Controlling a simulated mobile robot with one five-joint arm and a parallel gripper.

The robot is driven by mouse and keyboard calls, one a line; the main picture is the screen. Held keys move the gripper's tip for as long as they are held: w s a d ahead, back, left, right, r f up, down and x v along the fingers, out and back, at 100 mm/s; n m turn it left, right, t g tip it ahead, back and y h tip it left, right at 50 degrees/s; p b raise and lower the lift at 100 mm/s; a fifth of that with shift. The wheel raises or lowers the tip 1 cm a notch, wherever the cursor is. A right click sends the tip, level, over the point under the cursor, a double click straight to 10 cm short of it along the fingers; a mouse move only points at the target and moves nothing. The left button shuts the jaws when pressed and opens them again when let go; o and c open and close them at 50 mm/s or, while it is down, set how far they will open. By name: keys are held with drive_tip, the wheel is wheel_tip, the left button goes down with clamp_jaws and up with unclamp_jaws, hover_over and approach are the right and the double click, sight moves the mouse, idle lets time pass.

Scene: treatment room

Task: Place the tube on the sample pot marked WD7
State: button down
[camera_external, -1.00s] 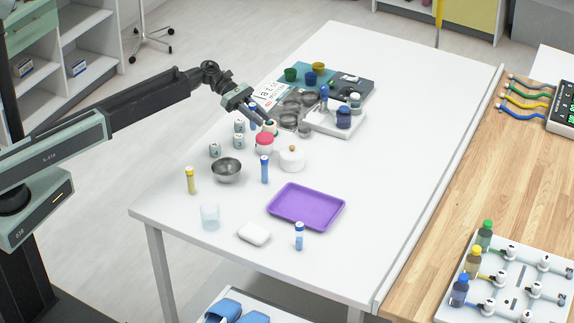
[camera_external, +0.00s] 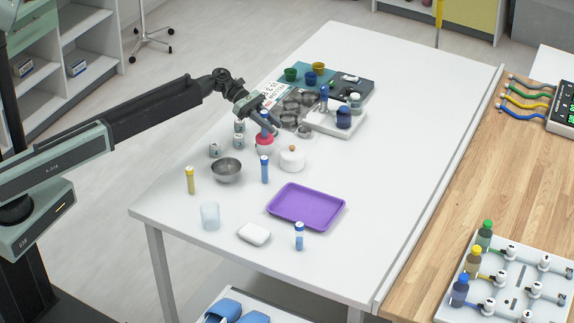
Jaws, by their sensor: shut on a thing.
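My gripper (camera_external: 271,124) is over the far left part of the white table, shut on a blue tube (camera_external: 265,120). The tube is small and partly covered by the fingers. It looks roughly upright, right above or behind a red-topped pot (camera_external: 264,142); I cannot tell whether they touch.
A steel bowl (camera_external: 227,170), a white lidded pot (camera_external: 292,160) and another blue tube (camera_external: 264,170) stand nearer. A yellow tube (camera_external: 190,180) is at the left edge. A purple tray (camera_external: 306,206) is in front; the table's right side is clear.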

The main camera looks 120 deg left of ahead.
drive_tip(key=c, duration=1.2)
unclamp_jaws()
drive_tip(key=shift+s+r+p, duration=0.25)
drive_tip(key=shift+r+p, duration=0.05)
drive_tip(key=shift+p, duration=0.15)
drive_tip(key=p+v, duration=0.4)
drive_tip(key=v, duration=0.7)
drive_tip(key=shift+s, duration=0.25)
